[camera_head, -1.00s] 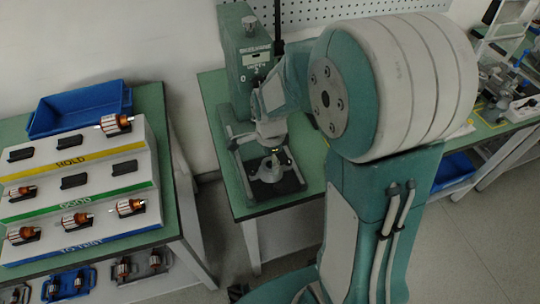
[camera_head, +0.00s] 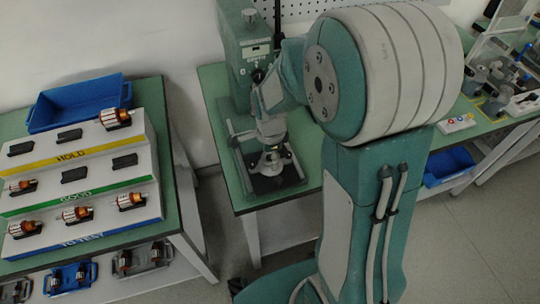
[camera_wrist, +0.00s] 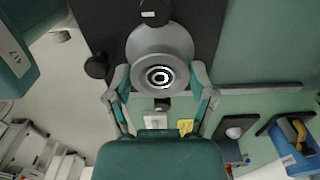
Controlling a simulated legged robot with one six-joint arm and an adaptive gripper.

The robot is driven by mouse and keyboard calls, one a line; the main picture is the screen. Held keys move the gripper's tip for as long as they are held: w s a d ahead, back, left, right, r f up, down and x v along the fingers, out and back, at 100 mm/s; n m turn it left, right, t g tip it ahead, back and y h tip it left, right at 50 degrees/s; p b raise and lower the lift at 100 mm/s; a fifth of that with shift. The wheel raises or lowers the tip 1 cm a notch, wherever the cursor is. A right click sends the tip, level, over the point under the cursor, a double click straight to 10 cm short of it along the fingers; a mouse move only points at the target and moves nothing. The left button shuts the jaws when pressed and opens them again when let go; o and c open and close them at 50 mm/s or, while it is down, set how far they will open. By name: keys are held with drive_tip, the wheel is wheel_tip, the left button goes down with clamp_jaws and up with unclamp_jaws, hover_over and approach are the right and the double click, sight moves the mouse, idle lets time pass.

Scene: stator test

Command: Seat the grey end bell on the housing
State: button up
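The grey end bell (camera_wrist: 160,76) is a round disc with dark and light rings at its centre in the wrist view. My gripper (camera_wrist: 160,72) has a finger at each side of its rim, and the fingers appear to touch it. Behind it is a larger pale grey round part (camera_wrist: 160,40), which may be the housing or its base. In the head view my gripper (camera_head: 272,140) is over the black plate (camera_head: 292,177) of the green press, above a pale round part (camera_head: 270,164). The arm hides part of this, and I cannot tell whether bell and housing touch.
The press column (camera_head: 243,60) stands close behind my gripper. On the left, a stepped rack (camera_head: 100,178) holds several copper rotors, with a blue bin (camera_head: 80,104) behind it. In the wrist view another blue bin (camera_wrist: 295,160) is at lower right.

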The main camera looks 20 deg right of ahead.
idle(0.4)
drive_tip(key=shift+r, duration=2)
